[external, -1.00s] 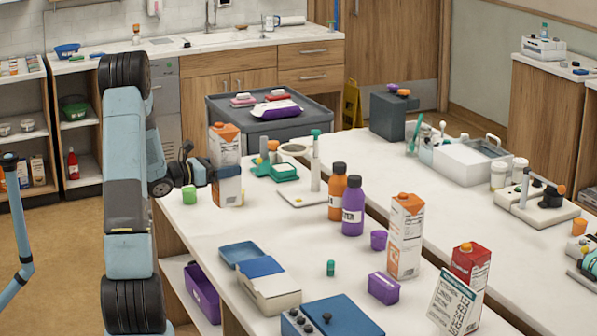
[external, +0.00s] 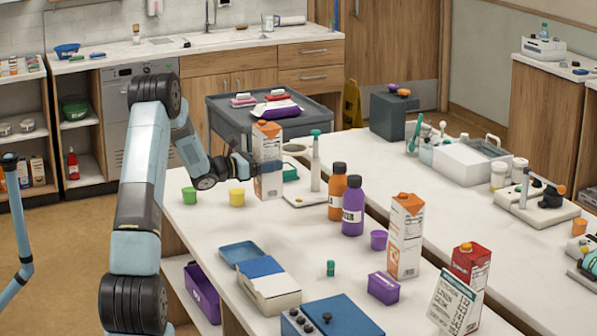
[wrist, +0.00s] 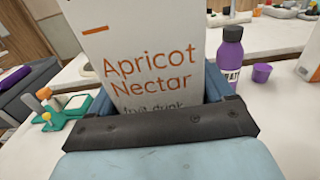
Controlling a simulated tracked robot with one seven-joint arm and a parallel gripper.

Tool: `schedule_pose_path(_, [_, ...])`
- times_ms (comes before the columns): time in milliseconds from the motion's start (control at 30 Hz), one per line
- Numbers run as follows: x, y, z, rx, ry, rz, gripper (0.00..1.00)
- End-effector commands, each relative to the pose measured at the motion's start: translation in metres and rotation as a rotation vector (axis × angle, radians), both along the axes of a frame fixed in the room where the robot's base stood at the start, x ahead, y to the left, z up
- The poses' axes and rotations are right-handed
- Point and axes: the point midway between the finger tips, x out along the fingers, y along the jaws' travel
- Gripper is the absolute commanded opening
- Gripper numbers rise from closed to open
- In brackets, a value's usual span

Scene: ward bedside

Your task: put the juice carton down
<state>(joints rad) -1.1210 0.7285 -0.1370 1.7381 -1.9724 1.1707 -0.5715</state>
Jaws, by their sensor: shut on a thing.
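The juice carton (external: 267,152), white with an orange top, stands upright in my gripper (external: 250,166) at the far left part of the near table (external: 215,240). Its base looks close to the tabletop; I cannot tell whether it touches. In the wrist view the carton (wrist: 145,65) reads "Apricot Nectar" and sits between the blue fingers of my gripper (wrist: 158,98), which is shut on it. The carton's lower part is hidden there by the gripper.
A yellow cup (external: 236,197) and a green cup (external: 189,196) stand left of the carton. A white stand with a green top (external: 315,165) is close to its right. Orange (external: 337,190) and purple (external: 352,205) bottles stand farther right. Bare tabletop lies in front.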

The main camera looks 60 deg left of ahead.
Motion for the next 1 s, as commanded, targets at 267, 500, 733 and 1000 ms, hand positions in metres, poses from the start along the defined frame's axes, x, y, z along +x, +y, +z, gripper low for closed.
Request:
schedule_pose_path(267, [0.027,0.021,-0.034,0.001,-0.002,0.000,0.00])
schedule_pose_path(500, [0.039,0.031,-0.052,0.002,-0.003,0.000,0.00])
schedule_pose_path(733, [0.043,0.035,-0.058,0.002,-0.003,0.000,0.00])
schedule_pose_path(1000, [0.045,0.036,-0.086,0.001,-0.003,-0.001,0.00])
